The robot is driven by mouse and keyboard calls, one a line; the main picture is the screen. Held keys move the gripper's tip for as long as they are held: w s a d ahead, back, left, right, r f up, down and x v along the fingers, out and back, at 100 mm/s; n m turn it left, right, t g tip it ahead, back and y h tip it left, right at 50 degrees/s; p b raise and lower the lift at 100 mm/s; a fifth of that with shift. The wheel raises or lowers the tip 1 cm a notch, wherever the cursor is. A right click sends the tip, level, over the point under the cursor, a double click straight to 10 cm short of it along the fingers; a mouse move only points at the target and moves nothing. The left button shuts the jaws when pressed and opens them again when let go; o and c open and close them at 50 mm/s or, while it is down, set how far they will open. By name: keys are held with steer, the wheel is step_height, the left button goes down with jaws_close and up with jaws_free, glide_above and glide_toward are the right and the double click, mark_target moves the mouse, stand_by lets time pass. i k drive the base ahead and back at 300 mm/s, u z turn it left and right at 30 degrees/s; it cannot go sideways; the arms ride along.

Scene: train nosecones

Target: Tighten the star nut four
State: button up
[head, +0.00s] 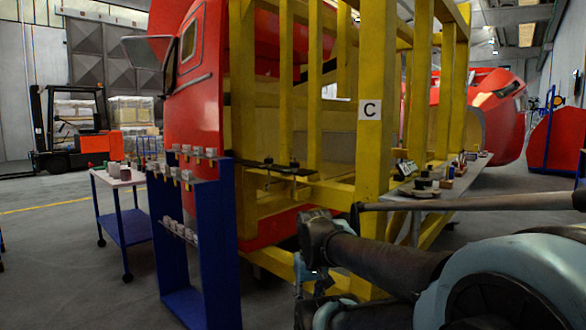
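Small dark knobs (293,164) that look like star nuts sit on a dark horizontal bar (270,169) fixed across the yellow frame (372,150). I cannot tell which one is star nut four. The frame carries a white sign "C" (370,110). My arm reaches in from the lower right, in front of the frame's base. My gripper (312,284) appears small and dark at the lower middle, below and apart from the bar. Its fingers are not clear, and I cannot see anything held in it.
A blue stand (205,250) with small grey parts is left of the frame. A blue cart (125,222) stands farther left. A grey table (470,166) with dark parts is at the right. Red nosecones (192,100) and a forklift (75,130) stand behind. Floor at lower left is clear.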

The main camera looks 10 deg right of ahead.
mark_target(294, 165)
steer(key=u, duration=0.5)
steer(key=i, duration=1)
